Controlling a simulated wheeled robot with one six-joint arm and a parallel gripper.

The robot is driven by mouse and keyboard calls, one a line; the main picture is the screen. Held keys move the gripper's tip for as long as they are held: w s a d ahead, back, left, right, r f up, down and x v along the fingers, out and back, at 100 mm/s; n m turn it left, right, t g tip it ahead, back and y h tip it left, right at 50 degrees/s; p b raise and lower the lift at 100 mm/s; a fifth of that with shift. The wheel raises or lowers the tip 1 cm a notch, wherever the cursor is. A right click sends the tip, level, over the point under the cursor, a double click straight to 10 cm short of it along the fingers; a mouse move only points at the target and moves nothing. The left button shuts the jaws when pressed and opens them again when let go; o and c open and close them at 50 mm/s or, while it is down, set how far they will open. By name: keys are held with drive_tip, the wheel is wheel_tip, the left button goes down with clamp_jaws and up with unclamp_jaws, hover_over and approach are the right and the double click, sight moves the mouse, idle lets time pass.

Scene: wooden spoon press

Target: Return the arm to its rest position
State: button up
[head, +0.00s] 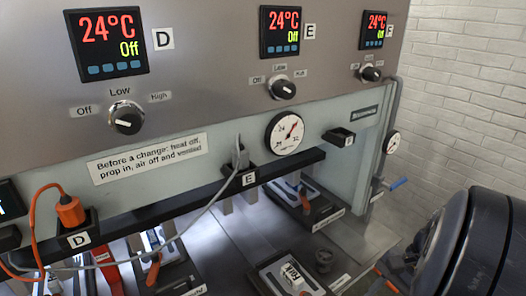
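Large dark rounded links of my arm fill the lower right corner of the head view, in front of the brick wall and close to the press. My gripper's fingers do not show, so I cannot see whether they are open or shut or hold anything. The press (225,60) stands in front of me with its control panel across the top. Its displays D (106,42), E (280,32) and F (374,30) each read 24°C and Off.
An orange plug (69,210) sits in holder D (80,236). A grey plug (240,158) sits at holder E, its cable hanging leftward. Holder F (338,137) looks empty. A dial gauge (285,133) is on the front. Several moulds lie below; a blue-handled valve (396,184) is at right.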

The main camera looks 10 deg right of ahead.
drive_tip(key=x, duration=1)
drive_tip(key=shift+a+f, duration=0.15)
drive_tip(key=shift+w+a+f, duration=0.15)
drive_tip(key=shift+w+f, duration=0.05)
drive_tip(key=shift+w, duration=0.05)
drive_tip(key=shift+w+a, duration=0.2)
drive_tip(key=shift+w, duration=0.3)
